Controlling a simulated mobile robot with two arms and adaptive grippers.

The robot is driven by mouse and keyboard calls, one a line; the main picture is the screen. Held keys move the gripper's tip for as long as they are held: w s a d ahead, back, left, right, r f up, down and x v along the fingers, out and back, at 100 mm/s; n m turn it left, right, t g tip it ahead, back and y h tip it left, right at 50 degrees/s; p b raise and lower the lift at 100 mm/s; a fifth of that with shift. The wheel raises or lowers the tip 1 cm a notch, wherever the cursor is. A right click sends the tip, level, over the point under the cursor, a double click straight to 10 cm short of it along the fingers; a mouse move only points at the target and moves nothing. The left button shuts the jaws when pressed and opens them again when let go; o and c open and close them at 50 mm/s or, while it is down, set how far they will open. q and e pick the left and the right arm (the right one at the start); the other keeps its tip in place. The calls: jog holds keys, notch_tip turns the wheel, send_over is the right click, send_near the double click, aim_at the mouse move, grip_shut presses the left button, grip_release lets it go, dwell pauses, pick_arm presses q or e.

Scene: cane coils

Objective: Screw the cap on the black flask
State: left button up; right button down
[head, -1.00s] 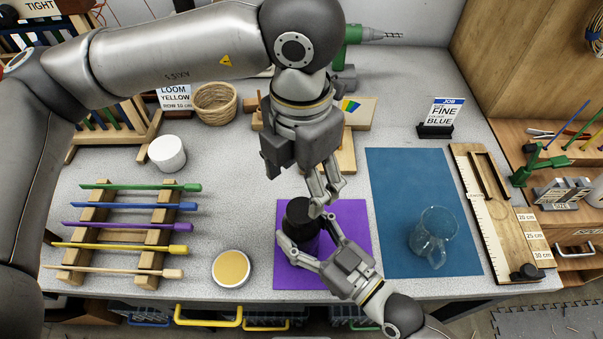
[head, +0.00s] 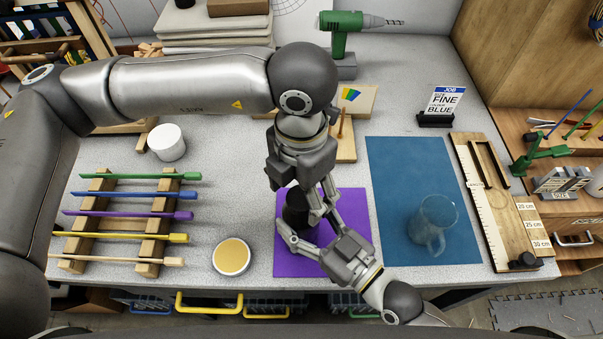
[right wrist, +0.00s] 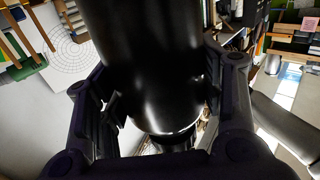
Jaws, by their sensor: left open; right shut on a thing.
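The black flask (head: 297,212) stands on the purple mat (head: 354,208), partly covered by both grippers in the head view. My right gripper (head: 308,240) is shut around the flask's side from the front right. In the right wrist view the dark, shiny flask (right wrist: 150,60) fills the space between the fingers, with a narrower dark part below it. My left gripper (head: 322,208) is open, pointing down at the right side of the flask's top. I cannot tell the cap apart from the flask, nor whether the left fingers touch it.
A blue mat with a glass mug (head: 433,225) lies to the right, beside a wooden ruler board (head: 490,210). To the left are a rack of coloured rods (head: 100,212), a yellow-topped round tin (head: 231,256) and a white cup (head: 167,142). A green drill (head: 340,35) stands behind.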

pick_arm(q)
jog(key=shift+f, duration=0.5)
jog(key=c, duration=1.1)
jog(key=m, duration=0.5)
jog(key=shift+c, duration=0.2)
jog(key=m, duration=0.6)
jog(key=o, duration=1.2)
